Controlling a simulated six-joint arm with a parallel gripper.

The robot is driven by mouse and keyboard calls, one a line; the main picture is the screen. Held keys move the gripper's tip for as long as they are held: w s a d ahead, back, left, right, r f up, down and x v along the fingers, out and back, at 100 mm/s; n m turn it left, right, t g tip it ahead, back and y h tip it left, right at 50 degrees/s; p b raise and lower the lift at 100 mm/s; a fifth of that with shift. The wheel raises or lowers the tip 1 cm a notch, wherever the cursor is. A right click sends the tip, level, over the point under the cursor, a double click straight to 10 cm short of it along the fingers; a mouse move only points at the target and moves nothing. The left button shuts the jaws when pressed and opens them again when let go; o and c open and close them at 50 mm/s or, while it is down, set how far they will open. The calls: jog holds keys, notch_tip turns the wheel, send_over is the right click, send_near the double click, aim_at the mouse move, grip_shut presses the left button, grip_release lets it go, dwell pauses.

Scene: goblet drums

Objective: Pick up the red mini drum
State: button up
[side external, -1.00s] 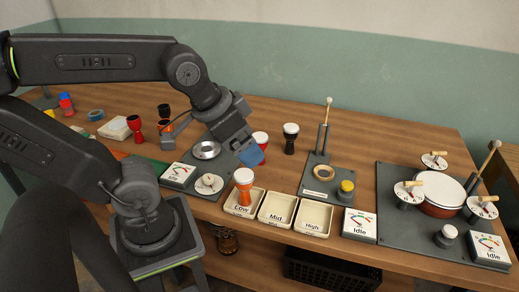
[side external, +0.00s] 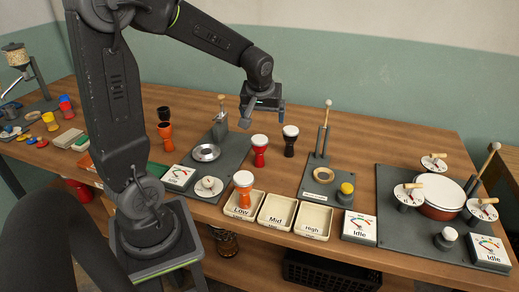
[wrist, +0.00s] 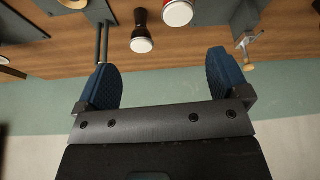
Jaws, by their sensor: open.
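The red mini drum (side external: 260,152), with a white head, stands upright on the table behind the label trays. In the wrist view only its white head and a little red (wrist: 178,13) show at the top edge. My gripper (side external: 262,119) is open and empty, above and apart from the red drum. In the wrist view its two blue fingers (wrist: 162,64) are spread wide with nothing between them.
A black drum (side external: 290,141) stands just right of the red one. An orange drum (side external: 244,190) stands at the Low tray (side external: 232,212). A grey station with an upright post (side external: 325,130) is to the right, and another with a metal ring (side external: 206,152) is left.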

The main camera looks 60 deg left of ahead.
jog(key=n, duration=0.2)
send_near(260, 139)
jog(key=shift+g, duration=0.3)
jog(key=x, duration=0.5)
jog(key=shift+w+a+f, duration=0.2)
jog(key=shift+w+f, duration=0.05)
jog(key=shift+w, duration=0.1)
jog(key=shift+x, duration=2.85)
jog(key=shift+a, duration=0.1)
jog(key=shift+c, duration=0.2)
jog(key=shift+r, duration=0.1)
jog(key=c, duration=1)
